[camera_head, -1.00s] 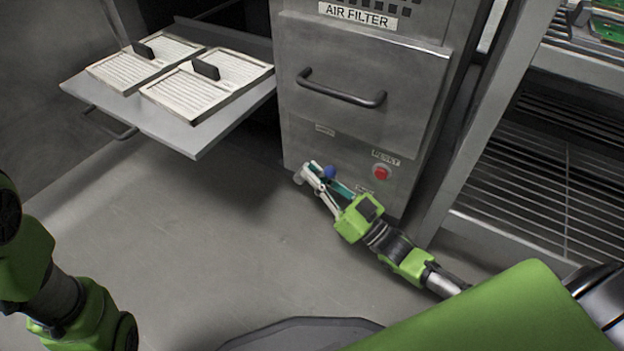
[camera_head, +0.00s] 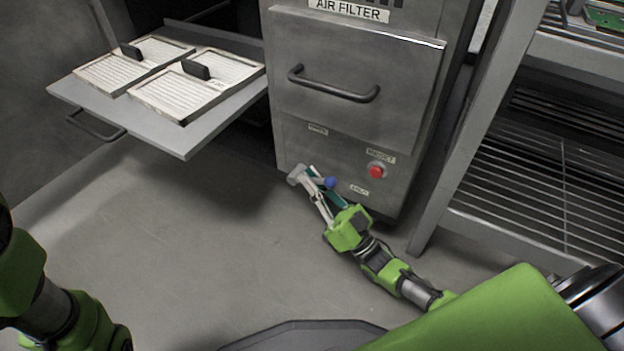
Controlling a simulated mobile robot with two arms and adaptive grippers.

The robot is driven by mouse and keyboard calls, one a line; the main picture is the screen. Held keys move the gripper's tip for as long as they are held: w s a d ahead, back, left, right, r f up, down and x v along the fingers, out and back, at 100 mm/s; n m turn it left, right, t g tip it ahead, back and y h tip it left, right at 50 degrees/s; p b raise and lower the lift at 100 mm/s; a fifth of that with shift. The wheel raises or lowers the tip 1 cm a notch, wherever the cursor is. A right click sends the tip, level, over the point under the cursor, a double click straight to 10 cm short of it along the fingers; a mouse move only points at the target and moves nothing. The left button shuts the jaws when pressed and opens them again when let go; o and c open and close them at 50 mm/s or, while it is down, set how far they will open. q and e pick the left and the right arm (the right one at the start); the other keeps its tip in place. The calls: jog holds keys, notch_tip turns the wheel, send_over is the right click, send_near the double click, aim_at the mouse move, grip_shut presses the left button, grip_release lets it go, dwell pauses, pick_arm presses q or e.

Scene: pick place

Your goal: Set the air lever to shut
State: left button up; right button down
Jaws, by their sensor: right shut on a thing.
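The air lever (camera_head: 330,183) shows as a blue knob low on the front of the metal air filter cabinet (camera_head: 340,110). My right gripper (camera_head: 319,182) is shut on the lever by its knob, with a pale finger on the left and a teal finger on the right. The fingers hide most of the lever's arm. A small label (camera_head: 317,129) sits above the lever and another (camera_head: 358,190) sits to the right of the knob; both are too blurred to read surely. Only links of my left arm show at the lower left; its gripper is out of view.
A red button (camera_head: 376,172) is right of the lever. A drawer with a dark handle (camera_head: 333,88) is above. A pulled-out tray (camera_head: 190,145) with two filters (camera_head: 197,86) juts out at left. A wire-shelf rack (camera_head: 540,180) stands at right. The floor in front is clear.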

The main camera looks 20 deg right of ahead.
jog(key=c, duration=2.1)
grip_release()
jog(key=shift+s+f, duration=0.1)
jog(key=s+d, duration=0.5)
jog(key=s, duration=0.6)
jog(key=shift+s+d+f, duration=0.25)
jog(key=shift+d, duration=0.1)
